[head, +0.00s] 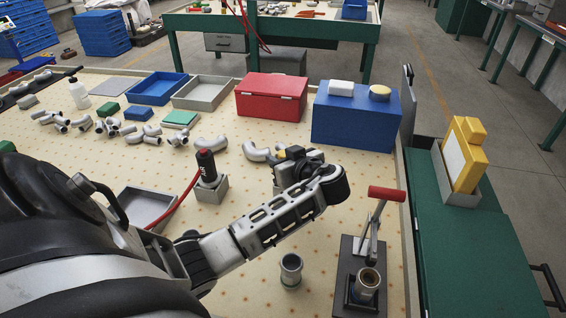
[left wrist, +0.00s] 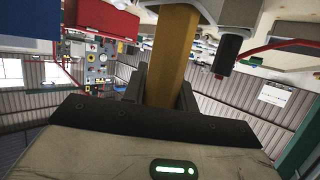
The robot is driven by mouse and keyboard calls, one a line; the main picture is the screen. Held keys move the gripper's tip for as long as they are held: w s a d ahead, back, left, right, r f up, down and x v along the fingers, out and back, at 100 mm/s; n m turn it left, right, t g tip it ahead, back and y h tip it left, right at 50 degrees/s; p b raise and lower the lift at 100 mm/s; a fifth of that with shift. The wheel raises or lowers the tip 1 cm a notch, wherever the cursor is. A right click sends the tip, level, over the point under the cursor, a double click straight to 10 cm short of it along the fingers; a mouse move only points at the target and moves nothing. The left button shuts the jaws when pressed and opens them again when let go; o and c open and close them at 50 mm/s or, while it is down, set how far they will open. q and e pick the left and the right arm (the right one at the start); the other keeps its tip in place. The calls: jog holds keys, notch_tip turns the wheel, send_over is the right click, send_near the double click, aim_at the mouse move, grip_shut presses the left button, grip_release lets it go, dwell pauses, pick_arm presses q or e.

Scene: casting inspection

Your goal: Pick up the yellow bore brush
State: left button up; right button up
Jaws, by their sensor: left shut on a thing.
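The yellow bore brush shows in the left wrist view as a flat yellow-brown handle (left wrist: 176,50) running up between my two dark fingers. My left gripper (left wrist: 168,92) is shut on it. In the head view my left gripper (head: 294,158) is over the middle right of the table. Only a small yellow bit of the brush (head: 281,155) shows there, beside the dark gripper. The gripper and wrist hide the rest, bristles included. A grey holder is partly visible just below the gripper; I cannot tell whether the brush still sits in it. My right gripper is not in view.
A black and red tool (head: 207,168) stands in a grey block left of the gripper, with a red hose. A red-handled clamp (head: 374,225) and a grey cup (head: 291,270) are in front. Red (head: 271,97) and blue (head: 357,117) boxes stand behind. Metal elbows lie at left.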

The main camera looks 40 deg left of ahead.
pick_arm(q)
jog(key=shift+r, duration=0.1)
notch_tip(320, 180, up, 18)
jog(key=b, duration=0.1)
jog(key=shift+b, duration=0.4)
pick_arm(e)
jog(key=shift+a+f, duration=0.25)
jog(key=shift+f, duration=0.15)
pick_arm(q)
jog(key=o, duration=0.3)
jog(key=c, duration=0.4)
